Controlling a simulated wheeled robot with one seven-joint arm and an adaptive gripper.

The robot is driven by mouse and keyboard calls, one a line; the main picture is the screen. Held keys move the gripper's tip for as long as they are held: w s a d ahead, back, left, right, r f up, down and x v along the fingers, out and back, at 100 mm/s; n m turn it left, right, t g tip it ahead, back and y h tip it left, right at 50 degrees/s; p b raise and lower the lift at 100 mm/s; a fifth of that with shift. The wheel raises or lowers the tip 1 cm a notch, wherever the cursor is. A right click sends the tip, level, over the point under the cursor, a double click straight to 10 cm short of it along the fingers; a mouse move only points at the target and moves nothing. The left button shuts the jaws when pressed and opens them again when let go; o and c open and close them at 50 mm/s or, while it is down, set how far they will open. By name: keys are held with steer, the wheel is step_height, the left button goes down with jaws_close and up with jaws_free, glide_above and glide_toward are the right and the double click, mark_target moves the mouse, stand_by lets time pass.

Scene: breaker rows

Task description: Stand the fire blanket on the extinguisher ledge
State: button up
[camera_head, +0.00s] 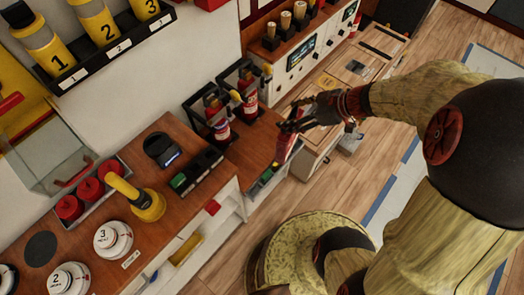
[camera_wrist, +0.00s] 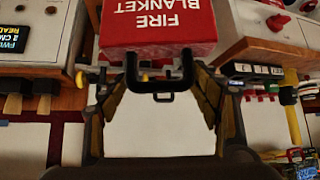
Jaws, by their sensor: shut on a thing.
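The fire blanket (camera_wrist: 158,25) is a red box with white lettering, upside down in the wrist view, with a black handle. In the head view it shows as a small red shape (camera_head: 287,146) below my gripper (camera_head: 303,118). My gripper's two fingers (camera_wrist: 158,80) are closed around the handle area and hold the box. The extinguisher ledge (camera_head: 255,150) is a wooden top with two red extinguishers (camera_head: 216,118) (camera_head: 248,92) in dark holders at its back. The blanket is beside the ledge's right edge; whether it touches is unclear.
A wooden counter (camera_head: 150,235) left of the ledge carries a yellow-handled tool (camera_head: 140,195), white numbered discs (camera_head: 113,238) and red canisters (camera_head: 90,188). A grey control cabinet (camera_head: 290,75) stands behind. Open wooden floor (camera_head: 345,180) lies to the right.

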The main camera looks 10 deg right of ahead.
steer(key=shift+d, duration=0.1)
steer(key=shift+n+g+y, duration=0.3)
steer(key=shift+n, duration=0.2)
steer(key=shift+w+f+n, duration=0.1)
steer(key=shift+w+n, duration=0.15)
steer(key=shift+n, duration=0.05)
steer(key=w+f+b, duration=0.5)
steer(key=w+f, duration=0.7)
steer(key=w, duration=0.1)
steer(key=shift+w+a+f, duration=0.25)
steer(key=shift+a+f, duration=0.05)
steer(key=shift+a, duration=0.05)
steer(key=shift+f, duration=0.2)
steer(key=o, duration=2.1)
